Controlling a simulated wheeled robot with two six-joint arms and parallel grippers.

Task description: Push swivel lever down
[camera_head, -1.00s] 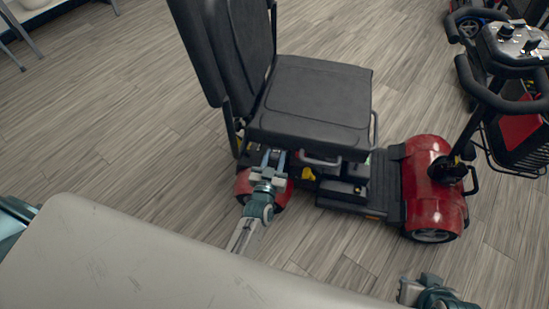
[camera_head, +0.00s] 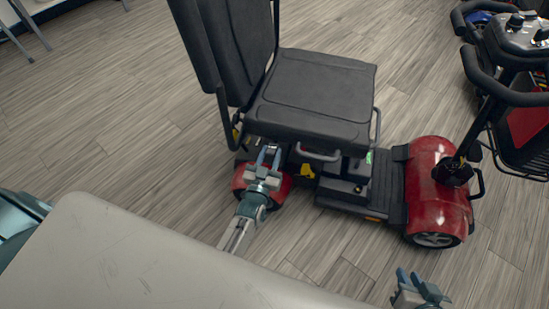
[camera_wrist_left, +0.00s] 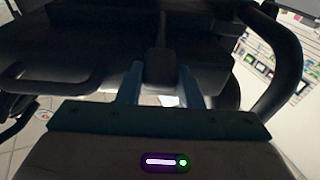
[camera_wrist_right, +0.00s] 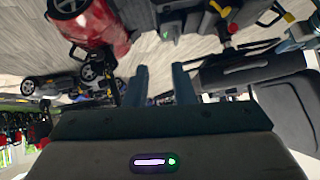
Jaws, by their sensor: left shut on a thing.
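The red scooter (camera_head: 436,188) has a black seat (camera_head: 312,92). My left gripper (camera_head: 268,156) reaches in under the near edge of the seat. In the left wrist view a dark lever-like piece (camera_wrist_left: 160,66) sits between its two fingers, and the gripper is shut on it. I take this piece for the swivel lever; the head view hides it under the seat. My right gripper (camera_head: 415,278) is low at the front right, away from the scooter. Its fingers (camera_wrist_right: 160,85) are apart with nothing between them.
A grab handle (camera_head: 318,155) projects below the seat edge. The pale grey panel in front is mine. The wooden floor (camera_head: 90,120) to the left is clear.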

